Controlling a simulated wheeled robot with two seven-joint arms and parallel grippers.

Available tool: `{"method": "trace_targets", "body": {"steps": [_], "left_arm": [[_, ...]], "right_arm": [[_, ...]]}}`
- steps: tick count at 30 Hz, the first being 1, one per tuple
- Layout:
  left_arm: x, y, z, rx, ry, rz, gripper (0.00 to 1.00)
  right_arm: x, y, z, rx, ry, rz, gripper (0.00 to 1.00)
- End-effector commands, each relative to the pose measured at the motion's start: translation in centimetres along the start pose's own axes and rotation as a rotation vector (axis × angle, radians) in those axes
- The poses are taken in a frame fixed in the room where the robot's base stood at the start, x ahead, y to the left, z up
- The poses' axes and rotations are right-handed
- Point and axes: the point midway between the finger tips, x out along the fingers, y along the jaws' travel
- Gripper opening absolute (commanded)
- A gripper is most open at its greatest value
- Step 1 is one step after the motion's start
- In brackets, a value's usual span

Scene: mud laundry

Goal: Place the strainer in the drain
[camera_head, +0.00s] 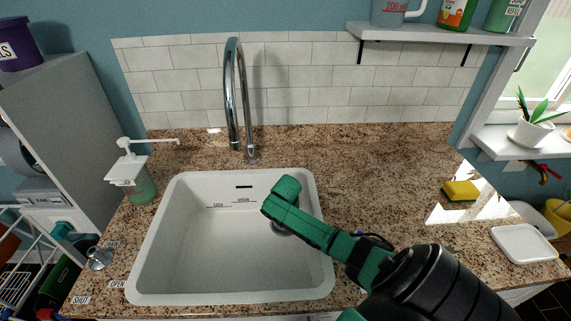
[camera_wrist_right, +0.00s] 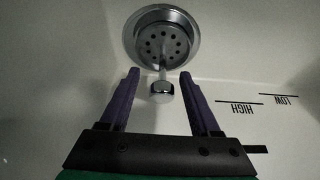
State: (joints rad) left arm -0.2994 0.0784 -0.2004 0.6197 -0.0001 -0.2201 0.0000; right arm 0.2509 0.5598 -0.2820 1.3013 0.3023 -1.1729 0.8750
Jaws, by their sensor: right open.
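The strainer (camera_wrist_right: 163,43) shows in the right wrist view as a metal disc with holes, a post and a round knob. It lies within the ring of the drain (camera_wrist_right: 132,36) in the sink floor and looks about centred; whether it sits fully down I cannot tell. My right gripper (camera_wrist_right: 158,76) is open, with its purple fingers on either side of the knob and visible gaps. In the head view my right gripper (camera_head: 283,192) is over the right part of the white sink (camera_head: 190,250), and my arm partly hides the drain (camera_head: 283,231). My left gripper is not in view.
A tall chrome faucet (camera_head: 231,100) stands behind the sink. A soap dispenser (camera_head: 130,175) is at its left. A metal knob (camera_head: 99,258) is at the front left. A yellow sponge (camera_head: 461,190) and white dish (camera_head: 523,243) lie at the right; the counter (camera_head: 380,175) between is clear.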

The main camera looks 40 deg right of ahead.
Motion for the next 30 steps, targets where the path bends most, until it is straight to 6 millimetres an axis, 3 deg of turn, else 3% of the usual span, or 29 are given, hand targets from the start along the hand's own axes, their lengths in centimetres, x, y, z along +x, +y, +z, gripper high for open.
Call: {"method": "trace_targets", "body": {"steps": [9,15,30], "left_arm": [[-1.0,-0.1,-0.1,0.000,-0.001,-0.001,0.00],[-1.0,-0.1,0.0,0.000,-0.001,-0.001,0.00],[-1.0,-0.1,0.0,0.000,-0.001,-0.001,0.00]], "right_arm": [[-6.7,-0.1,0.0,-0.002,0.003,-0.003,0.64],[-10.1,0.0,0.0,-0.001,0.002,-0.001,0.64],[-10.9,0.0,0.0,-0.001,0.000,0.001,0.64]]}}
